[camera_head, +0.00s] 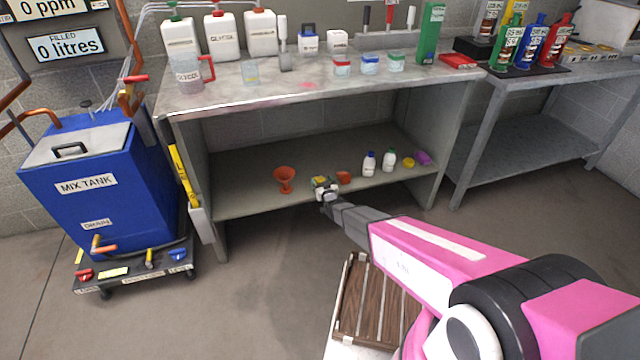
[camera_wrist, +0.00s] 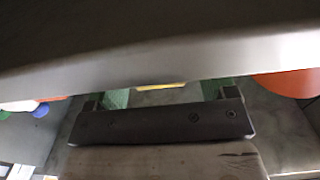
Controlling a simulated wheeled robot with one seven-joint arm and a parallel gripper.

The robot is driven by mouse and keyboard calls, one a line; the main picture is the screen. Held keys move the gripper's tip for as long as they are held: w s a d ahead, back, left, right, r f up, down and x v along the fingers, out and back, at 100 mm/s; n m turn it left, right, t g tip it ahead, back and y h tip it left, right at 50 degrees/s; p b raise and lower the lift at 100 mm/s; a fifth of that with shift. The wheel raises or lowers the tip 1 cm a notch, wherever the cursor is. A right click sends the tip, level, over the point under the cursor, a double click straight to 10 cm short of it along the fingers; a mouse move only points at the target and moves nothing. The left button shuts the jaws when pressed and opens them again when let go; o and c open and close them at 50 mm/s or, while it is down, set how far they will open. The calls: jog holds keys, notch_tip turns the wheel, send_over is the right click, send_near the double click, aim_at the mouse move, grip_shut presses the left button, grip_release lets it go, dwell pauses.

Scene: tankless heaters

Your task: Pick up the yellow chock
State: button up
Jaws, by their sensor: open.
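The yellow chock shows only as a small yellow patch (camera_head: 320,180) at the end of my arm, on the lower shelf of the bench. In the wrist view a thin yellow strip (camera_wrist: 160,86) shows between my fingertips, and the rest is hidden behind a grey edge. My gripper (camera_head: 325,187) is open at the shelf's front part, close to the yellow piece. In the wrist view my gripper (camera_wrist: 162,94) has its green-padded fingers apart, one on each side of the strip. I cannot tell whether they touch it.
The lower shelf (camera_head: 240,195) also holds an orange funnel (camera_head: 285,179) to the left, a small red-orange piece (camera_head: 344,177), two white bottles (camera_head: 369,164) (camera_head: 388,160), a yellow round item (camera_head: 408,162) and a purple item (camera_head: 423,158). The bench top (camera_head: 230,95) overhangs it. A slatted wooden platform (camera_head: 375,310) stands below my arm.

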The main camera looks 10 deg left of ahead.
jog(key=c, duration=1)
jog(key=shift+c, duration=0.2)
jog(key=shift+r, duration=0.1)
